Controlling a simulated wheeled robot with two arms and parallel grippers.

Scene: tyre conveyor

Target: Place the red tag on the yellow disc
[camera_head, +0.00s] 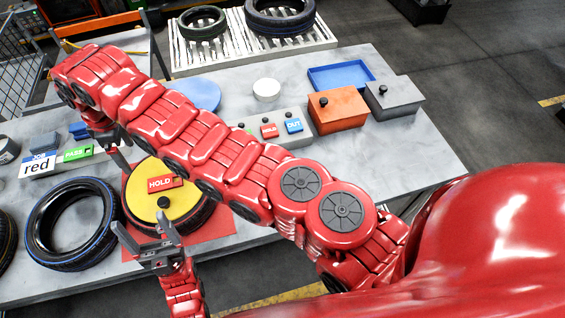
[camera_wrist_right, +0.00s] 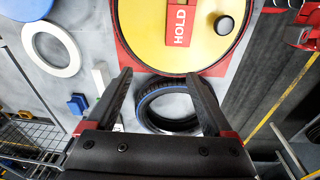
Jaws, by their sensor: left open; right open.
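The yellow disc (camera_head: 185,203) lies on a tyre over a red mat (camera_head: 222,222). A red tag reading HOLD (camera_head: 160,183) lies on the disc, beside its black knob (camera_head: 163,202). The right wrist view also shows the tag (camera_wrist_right: 180,22) on the disc (camera_wrist_right: 150,22). My right gripper (camera_head: 117,146) is open beside the disc's upper left, apart from the tag; its jaws (camera_wrist_right: 160,78) look empty in the wrist view. My left gripper (camera_head: 140,224) is open and empty near the disc's lower left edge. My right arm hides part of the table.
Another red tag (camera_head: 269,131) and a blue OUT tag (camera_head: 293,126) sit on a grey block. A blue-lined tyre (camera_head: 42,225) lies beside the mat. Orange (camera_head: 337,112) and grey boxes (camera_head: 394,99) stand right.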

